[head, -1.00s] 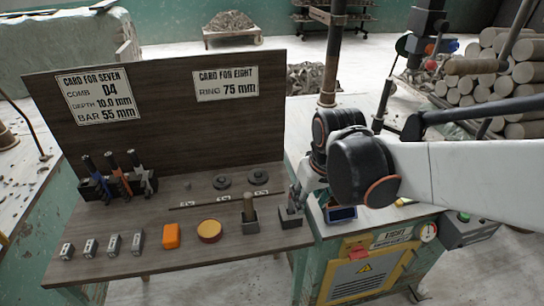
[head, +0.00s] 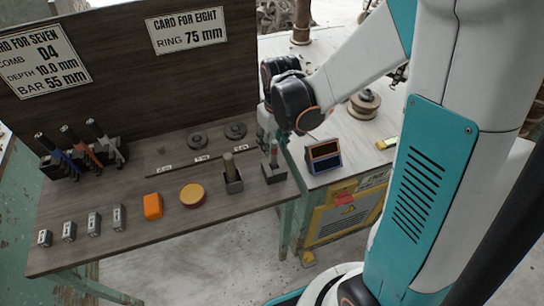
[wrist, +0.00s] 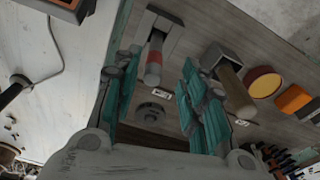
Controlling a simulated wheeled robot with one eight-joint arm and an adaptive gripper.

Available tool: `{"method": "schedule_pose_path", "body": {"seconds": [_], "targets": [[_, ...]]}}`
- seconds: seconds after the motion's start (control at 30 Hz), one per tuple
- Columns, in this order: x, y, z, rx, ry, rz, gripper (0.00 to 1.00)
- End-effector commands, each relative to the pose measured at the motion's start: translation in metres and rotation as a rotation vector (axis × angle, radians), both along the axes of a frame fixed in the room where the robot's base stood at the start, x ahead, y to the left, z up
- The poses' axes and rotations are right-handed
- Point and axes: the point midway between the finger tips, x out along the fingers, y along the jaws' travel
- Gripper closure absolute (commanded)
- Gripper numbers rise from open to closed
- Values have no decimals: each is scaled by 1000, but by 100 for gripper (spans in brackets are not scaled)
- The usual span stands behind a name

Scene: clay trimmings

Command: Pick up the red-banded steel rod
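The red-banded steel rod (head: 273,156) stands in a dark holder (head: 274,175) near the right end of the wooden bench. In the wrist view the rod (wrist: 153,66), grey with a red band, sits in its holder (wrist: 162,22). My gripper (wrist: 160,78) has its two teal fingers spread, one on each side of the rod in the picture, with visible gaps. Nothing is held. In the head view my gripper (head: 270,128) hangs just above and beside the rod; its fingertips are hard to make out there.
A wooden dowel (head: 228,164) stands in another holder just left of the rod. A round yellow tin (head: 193,195), an orange block (head: 152,206) and several grey blocks line the front. A display device (head: 323,155) stands on the table to the right.

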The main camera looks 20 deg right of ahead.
Motion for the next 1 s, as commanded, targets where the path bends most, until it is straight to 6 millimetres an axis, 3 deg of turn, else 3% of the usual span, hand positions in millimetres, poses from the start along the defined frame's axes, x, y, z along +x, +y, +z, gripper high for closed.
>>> {"method": "schedule_pose_path", "body": {"seconds": [0.27,0.6,0.83,1.0], "targets": [[3,-1,-16,0,0,-1,61],[12,-5,-59,0,0,0,61],[12,-5,-59,0,0,0,61],[12,-5,-59,0,0,0,97]]}}
